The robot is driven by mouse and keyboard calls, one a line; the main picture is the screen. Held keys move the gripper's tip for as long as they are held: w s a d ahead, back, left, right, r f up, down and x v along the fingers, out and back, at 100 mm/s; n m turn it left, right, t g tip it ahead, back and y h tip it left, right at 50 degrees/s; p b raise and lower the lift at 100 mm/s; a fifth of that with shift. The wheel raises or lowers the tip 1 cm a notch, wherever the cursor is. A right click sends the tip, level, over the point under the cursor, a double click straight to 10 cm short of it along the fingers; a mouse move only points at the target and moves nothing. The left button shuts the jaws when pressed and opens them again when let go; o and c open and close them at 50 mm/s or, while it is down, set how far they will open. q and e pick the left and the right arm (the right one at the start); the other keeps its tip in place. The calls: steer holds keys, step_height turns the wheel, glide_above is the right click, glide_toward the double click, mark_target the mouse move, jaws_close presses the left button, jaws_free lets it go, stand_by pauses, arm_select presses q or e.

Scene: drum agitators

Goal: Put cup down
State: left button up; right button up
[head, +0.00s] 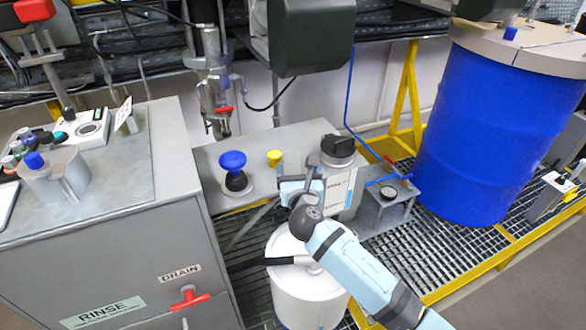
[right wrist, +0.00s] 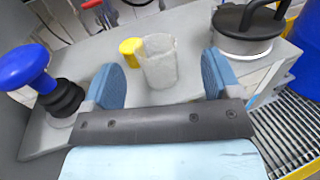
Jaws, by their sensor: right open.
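A clear, translucent cup (right wrist: 160,64) stands upright on the grey bench in the right wrist view, close beside a small yellow cap (right wrist: 130,48). My right gripper (right wrist: 162,82) is open, with one blue fingertip on each side of the cup and visible gaps between the fingers and the cup. My left gripper is not in view.
A blue knob on a black bellows (head: 232,162) stands left of the yellow cap. The black-lidded canister is close on the right. A white lidded bucket (head: 305,290) is below my right arm. A large blue drum (head: 490,130) stands at the right.

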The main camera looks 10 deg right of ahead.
mark_target(294, 164)
steer(key=w, duration=0.3)
steer(key=w+b, duration=0.1)
steer(key=w, duration=0.1)
steer(key=shift+w+a+f, duration=0.1)
steer(key=shift+w+f, duration=0.25)
steer(key=shift+f, duration=0.05)
steer(key=shift+w, duration=0.3)
steer(key=shift+c, duration=0.3)
steer(key=c, duration=1)
